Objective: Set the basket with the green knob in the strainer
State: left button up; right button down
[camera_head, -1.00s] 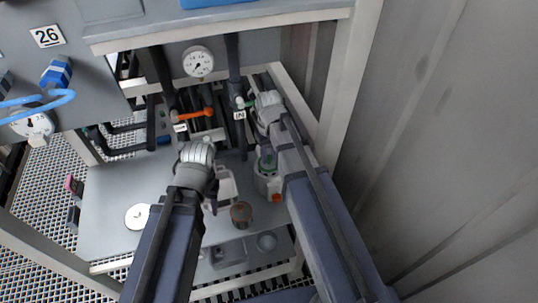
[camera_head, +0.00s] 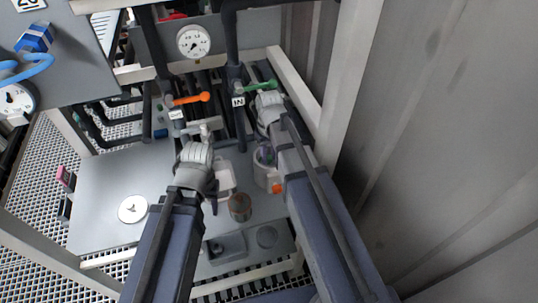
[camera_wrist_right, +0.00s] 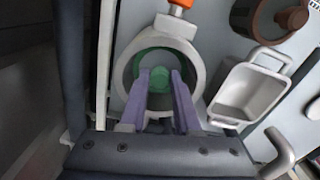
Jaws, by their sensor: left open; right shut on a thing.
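The strainer is a pale grey round housing (camera_head: 262,176) with an orange fitting, right of centre in the head view. Its open ring (camera_wrist_right: 196,62) shows from above in the right wrist view. My right gripper (camera_wrist_right: 160,80) is shut on the green knob of the basket (camera_wrist_right: 152,62), with its purple fingers over the ring's opening. The green part appears within the ring's outline; how deep the basket sits is hidden. My left gripper (camera_head: 213,200) is open and apparently empty, left of the strainer beside a white tub.
The white tub (camera_wrist_right: 245,92) and a brown round vessel (camera_head: 240,207) stand close by the strainer. A white disc (camera_head: 133,209) lies on the grey deck at left. Behind are pipes, an orange handle (camera_head: 190,99) and a green handle (camera_head: 256,88). A wall panel bounds the right.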

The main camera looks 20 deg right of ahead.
jog(key=shift+f+b, duration=0.4)
jog(key=shift+f, duration=0.15)
dwell(0.5)
jog(key=c, duration=0.5)
grip_release()
jog(key=shift+c, duration=0.2)
jog(key=shift+r, duration=0.1)
notch_tip(320, 180, up, 8)
jog(key=p, duration=0.8)
jog(key=shift+f, duration=0.2)
jog(key=shift+s, duration=0.1)
jog(key=s+a+n+h, duration=0.1)
jog(key=s+a, duration=0.9)
jog(key=s, duration=0.4)
jog(key=shift+a, duration=0.25)
